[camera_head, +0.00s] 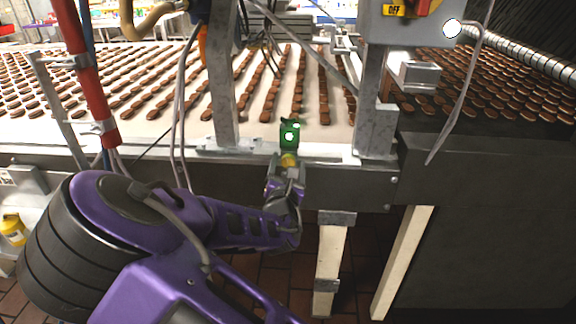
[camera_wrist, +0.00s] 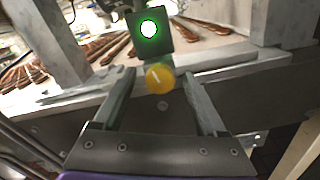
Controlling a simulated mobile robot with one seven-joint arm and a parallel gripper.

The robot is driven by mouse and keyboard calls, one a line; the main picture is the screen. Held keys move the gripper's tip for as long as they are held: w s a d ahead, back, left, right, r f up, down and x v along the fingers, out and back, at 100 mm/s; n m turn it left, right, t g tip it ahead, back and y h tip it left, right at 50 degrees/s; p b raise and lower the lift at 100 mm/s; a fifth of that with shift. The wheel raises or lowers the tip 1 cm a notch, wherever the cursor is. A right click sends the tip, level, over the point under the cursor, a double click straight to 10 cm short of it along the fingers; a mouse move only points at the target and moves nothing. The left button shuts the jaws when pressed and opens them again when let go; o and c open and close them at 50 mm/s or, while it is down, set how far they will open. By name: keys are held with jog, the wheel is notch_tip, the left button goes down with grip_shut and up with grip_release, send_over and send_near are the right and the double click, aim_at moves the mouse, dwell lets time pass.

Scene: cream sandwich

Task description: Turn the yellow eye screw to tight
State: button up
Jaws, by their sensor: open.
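The yellow eye screw (camera_wrist: 160,77) shows in the wrist view as a round yellow knob with a short pale mark on its face. It sits just below a dark green box (camera_wrist: 149,31) with a bright, green-ringed white light. In the head view, the yellow eye screw (camera_head: 289,160) is small, below the green box (camera_head: 290,135). My gripper (camera_wrist: 158,80) is open, with one finger on each side of the screw in the wrist view. I cannot tell how far the fingertips are from it in depth. My gripper (camera_head: 286,174) is just below the screw in the head view.
A conveyor (camera_head: 150,118) carries many rows of brown biscuits behind the screw. Metal posts (camera_head: 220,100) and (camera_head: 369,100) stand left and right of the green box. A red pole (camera_head: 85,75) and hanging cables are at the left. A dark panel (camera_head: 480,165) fills the right.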

jog(key=shift+c, duration=0.2)
grip_shut()
dwell(0.3)
jog(key=m+p, duration=0.1)
jog(key=m, duration=0.3)
jog(key=shift+m, duration=0.4)
jog(key=m, duration=0.5)
jog(key=shift+f, duration=0.1)
jog(key=m+b, duration=0.1)
jog(key=m, duration=0.4)
jog(key=shift+f+m, duration=0.1)
jog(key=shift+m, duration=0.3)
jog(key=m+b, duration=0.1)
jog(key=m, duration=0.4)
jog(key=shift+b, duration=0.3)
jog(key=shift+m, duration=0.3)
